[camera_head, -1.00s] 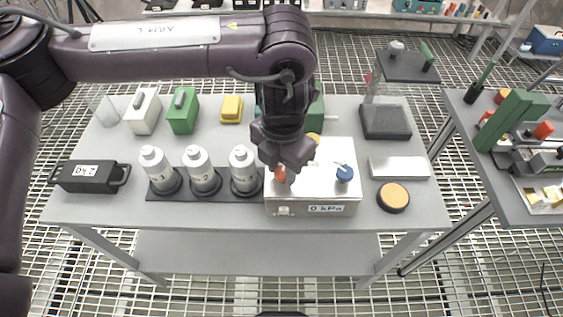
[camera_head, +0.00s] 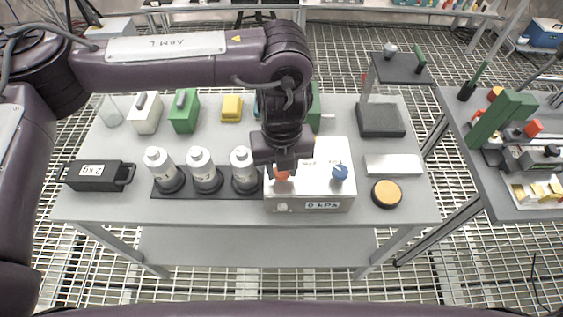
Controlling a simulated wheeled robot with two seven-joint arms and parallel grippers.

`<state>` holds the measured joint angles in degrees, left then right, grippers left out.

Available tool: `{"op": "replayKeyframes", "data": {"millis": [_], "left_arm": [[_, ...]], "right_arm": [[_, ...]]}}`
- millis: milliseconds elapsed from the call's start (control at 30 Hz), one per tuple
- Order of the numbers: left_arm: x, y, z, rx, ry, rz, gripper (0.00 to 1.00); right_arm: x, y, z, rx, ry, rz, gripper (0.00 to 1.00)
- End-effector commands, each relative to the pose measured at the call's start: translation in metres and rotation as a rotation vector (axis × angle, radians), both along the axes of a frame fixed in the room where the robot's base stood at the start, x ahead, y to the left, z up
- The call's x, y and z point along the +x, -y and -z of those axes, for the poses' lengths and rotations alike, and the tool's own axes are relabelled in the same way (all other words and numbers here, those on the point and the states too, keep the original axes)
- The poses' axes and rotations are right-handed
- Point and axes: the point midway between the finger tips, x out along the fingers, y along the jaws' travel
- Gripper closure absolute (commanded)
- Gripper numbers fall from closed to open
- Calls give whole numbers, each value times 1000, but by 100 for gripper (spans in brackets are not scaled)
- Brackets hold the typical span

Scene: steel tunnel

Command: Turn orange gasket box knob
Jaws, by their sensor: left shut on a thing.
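The gasket box (camera_head: 310,190) is a pale box on the grey table with a "0 kPa" label on its front. Its orange knob (camera_head: 282,175) is on the left part of the top, mostly covered by my gripper. A blue knob (camera_head: 340,172) is on the right part of the top. My left gripper (camera_head: 281,168) points down over the orange knob and is shut on it; the fingertips are partly hidden by the wrist. My right gripper is not in view.
Several white cylinders (camera_head: 203,168) stand on a dark strip just left of the box. A black 2 kg weight (camera_head: 98,174) lies far left. A black-and-tan disc (camera_head: 387,193) and a metal bar (camera_head: 393,165) lie right. The table's front strip is clear.

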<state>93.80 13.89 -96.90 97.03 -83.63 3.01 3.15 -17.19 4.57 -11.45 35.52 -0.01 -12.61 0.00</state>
Motion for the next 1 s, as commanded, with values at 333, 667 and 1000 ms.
{"op": "replayKeyframes", "data": {"millis": [333, 667, 1000], "left_arm": [[4, 1, -4, -3, 10, -130, 91], [4, 1, -4, -4, 12, -149, 91], [3, 0, -3, -2, 9, -146, 48]], "right_arm": [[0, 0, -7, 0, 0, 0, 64], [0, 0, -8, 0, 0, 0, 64], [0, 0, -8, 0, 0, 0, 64]]}}
